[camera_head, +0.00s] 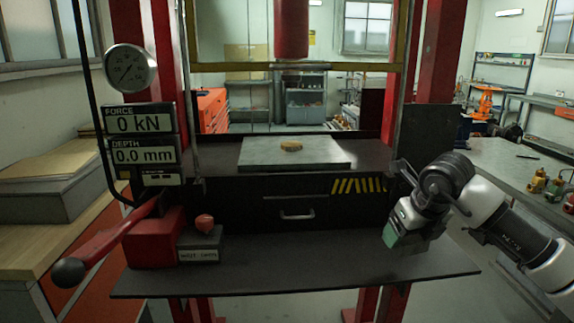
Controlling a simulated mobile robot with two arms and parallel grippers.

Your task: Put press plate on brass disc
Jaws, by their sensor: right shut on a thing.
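The brass disc (291,145) lies flat on a light grey slab (260,157) on the press bed, under the red ram (291,28). My right gripper (402,247) points down in front of the press, right of the drawer and above the front shelf. It is shut on a small dark block with a green face (410,240), probably the press plate; the fingers are mostly hidden. The block is apart from the disc, which is further back and to the left. My left gripper is not in view.
A lever with a black knob (69,271) and a red base (156,237) stand at the front left. A box with a red button (204,221) sits beside them. Red columns flank the bed. The gauge (130,68) and displays are at left. The middle front shelf (300,276) is clear.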

